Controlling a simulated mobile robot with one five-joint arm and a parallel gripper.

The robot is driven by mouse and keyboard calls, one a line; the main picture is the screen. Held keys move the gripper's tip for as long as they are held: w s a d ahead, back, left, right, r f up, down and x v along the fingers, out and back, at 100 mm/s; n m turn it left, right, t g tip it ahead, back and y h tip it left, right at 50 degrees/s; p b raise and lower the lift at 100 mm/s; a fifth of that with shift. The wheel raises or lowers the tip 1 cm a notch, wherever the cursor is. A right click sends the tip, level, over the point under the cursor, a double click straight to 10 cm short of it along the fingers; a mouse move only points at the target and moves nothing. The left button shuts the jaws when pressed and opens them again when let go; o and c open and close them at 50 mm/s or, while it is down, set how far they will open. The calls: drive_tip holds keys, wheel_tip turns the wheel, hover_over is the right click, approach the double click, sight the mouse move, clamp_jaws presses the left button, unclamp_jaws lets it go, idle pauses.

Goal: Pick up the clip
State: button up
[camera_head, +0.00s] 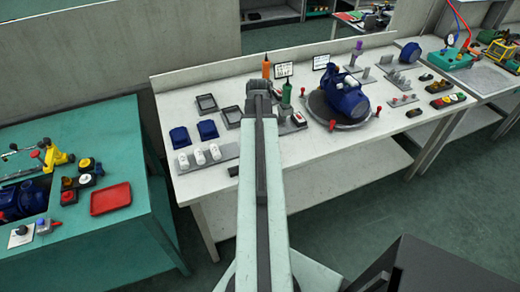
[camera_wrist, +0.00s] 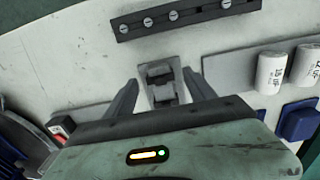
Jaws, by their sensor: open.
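My gripper (camera_wrist: 159,79) shows in the wrist view with its two dark fingers apart, pointing down toward the white table. Between the fingers is a small dark grey part in two pieces or sections, which looks like the clip (camera_wrist: 160,71), on a pale grey plate or holder (camera_wrist: 172,49). I see a gap on each side, and no finger clearly touches it. In the head view my own arm covers this spot, so neither the clip nor the gripper's fingers can be made out there.
A dark strip with several screws (camera_wrist: 192,12) lies beyond the fingertips. White cylinders (camera_wrist: 270,72) stand on a grey rack at the right, near blue blocks (camera_wrist: 298,121). In the head view a blue pump (camera_head: 345,97) sits on a round plate right of my arm.

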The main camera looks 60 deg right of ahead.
drive_tip(key=shift+f, duration=0.25)
clamp_jaws()
drive_tip(key=shift+r+p, duration=0.15)
drive_tip(key=shift+p, duration=0.15)
